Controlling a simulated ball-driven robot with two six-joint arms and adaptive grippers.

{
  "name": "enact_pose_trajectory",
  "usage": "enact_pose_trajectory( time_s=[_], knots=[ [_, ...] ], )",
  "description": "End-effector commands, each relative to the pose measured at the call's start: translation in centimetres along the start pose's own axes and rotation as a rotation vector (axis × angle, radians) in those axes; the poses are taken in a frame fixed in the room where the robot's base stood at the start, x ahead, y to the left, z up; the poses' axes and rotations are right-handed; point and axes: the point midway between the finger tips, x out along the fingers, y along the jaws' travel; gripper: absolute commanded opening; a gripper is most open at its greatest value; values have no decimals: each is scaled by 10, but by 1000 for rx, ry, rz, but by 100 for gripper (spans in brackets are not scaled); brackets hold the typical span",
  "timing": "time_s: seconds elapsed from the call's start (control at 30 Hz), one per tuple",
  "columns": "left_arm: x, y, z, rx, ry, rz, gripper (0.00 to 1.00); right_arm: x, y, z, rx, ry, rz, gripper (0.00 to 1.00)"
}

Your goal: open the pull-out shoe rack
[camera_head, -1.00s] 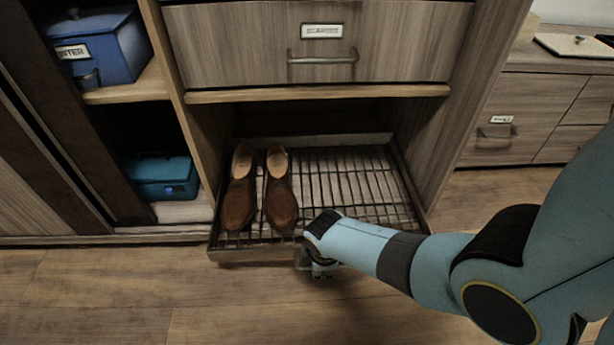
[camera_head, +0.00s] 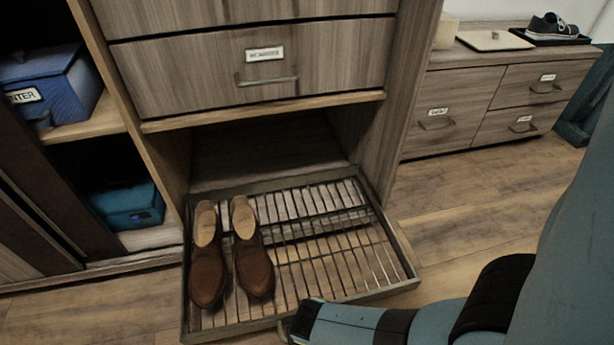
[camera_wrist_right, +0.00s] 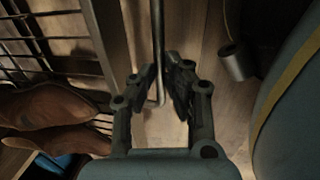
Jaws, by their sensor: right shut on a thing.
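The pull-out shoe rack (camera_head: 345,265), a dark metal frame with wire slats, stands well out from the bottom bay of the wooden cabinet. A pair of brown shoes (camera_head: 254,268) rests on its left half. My right gripper (camera_wrist_right: 165,85) is at the rack's front edge, its fingers shut on the rack's thin bar handle (camera_wrist_right: 158,40) in the right wrist view. In the head view my right arm hides most of the gripper and handle. My left gripper is not in view.
A drawer (camera_head: 265,70) with a bar handle is closed above the bay. Blue boxes (camera_head: 55,90) sit on shelves at the left. A low drawer unit (camera_head: 440,110) stands at the right. Wooden floor (camera_head: 460,235) is clear right of the rack.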

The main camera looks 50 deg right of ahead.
Motion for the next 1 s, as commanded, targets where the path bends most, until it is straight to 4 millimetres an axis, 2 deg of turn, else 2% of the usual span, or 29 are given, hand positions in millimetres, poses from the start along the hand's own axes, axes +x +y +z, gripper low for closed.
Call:
enact_pose_trajectory(
  time_s=[0.3, 0.33, 0.5, 0.8, 1.0],
  knots=[
    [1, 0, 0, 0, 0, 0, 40, 0, -2, -1, 1, 1, -3, 0],
    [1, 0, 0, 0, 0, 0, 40, 0, -2, -1, 1, 1, -3, 14],
    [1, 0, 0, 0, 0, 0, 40, 0, -2, 0, 1, 1, -2, 34],
    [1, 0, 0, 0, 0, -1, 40, -1, 0, 0, 1, 1, 0, 34],
    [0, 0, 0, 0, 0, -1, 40, -16, 3, 0, 2, 1, 2, 34]
  ],
)
